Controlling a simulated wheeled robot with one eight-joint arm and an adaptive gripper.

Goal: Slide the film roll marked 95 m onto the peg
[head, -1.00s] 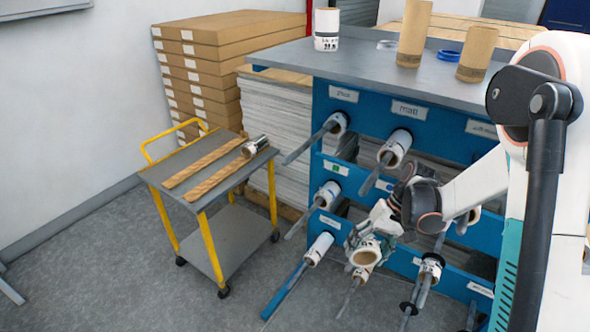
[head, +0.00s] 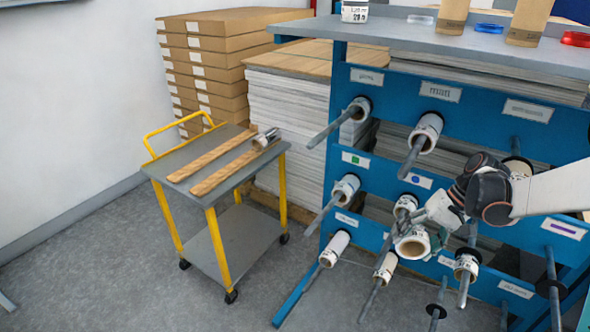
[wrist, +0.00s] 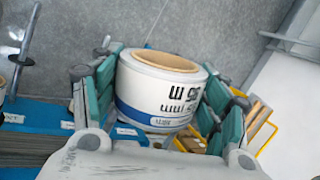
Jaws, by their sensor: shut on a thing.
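The film roll marked 95 m (wrist: 155,95) is white with a blue band and a brown core; its print shows upside down in the wrist view. My gripper (wrist: 160,100) is shut on it, with teal finger pads on both sides. In the head view the held roll (head: 411,244) hangs from my gripper (head: 428,222) in front of the lower part of the blue rack (head: 510,150), its open core end facing the camera. Grey pegs stick out of the rack; several carry rolls. One peg with a dark collar (head: 552,270) at the right looks bare. Which peg is meant cannot be told.
Rolls on pegs crowd around the held one, including one at upper middle (head: 425,132) and one just right (head: 466,263). A yellow-framed cart (head: 225,170) stands left. Cores and rings sit on the rack's grey top (head: 400,30). Floor before the cart is clear.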

